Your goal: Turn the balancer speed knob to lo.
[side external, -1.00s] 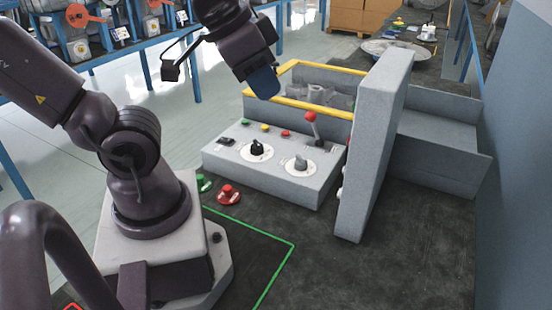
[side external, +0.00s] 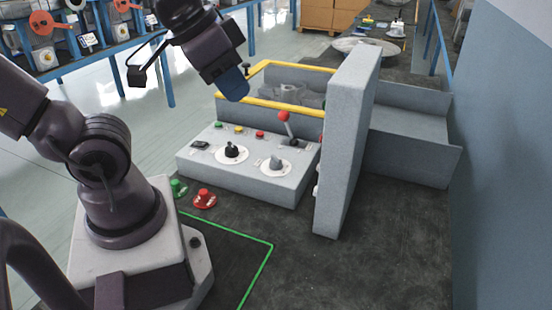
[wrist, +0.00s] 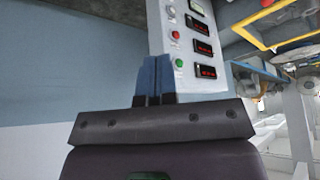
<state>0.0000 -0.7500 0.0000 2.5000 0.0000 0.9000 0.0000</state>
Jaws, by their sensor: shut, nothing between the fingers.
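The sloped grey control panel (side external: 215,178) holds two rotary knobs on white round dials. The left knob is black (side external: 231,149); the right knob is grey (side external: 275,163). Their markings are too small to read, so I cannot tell which is the balancer speed knob or where either points. My gripper (side external: 236,92) is in the air above and behind the black knob, clear of the panel. Its blue fingers are together and empty in the wrist view (wrist: 155,62). Neither knob can be made out in the wrist view.
A red-tipped lever (side external: 284,122) rises at the panel's right rear, near a tall grey upright slab (side external: 345,150). A yellow-rimmed bin (side external: 262,99) stands behind. Green and red buttons (side external: 204,199) lie in front. The wrist view shows a panel with red displays (wrist: 206,71).

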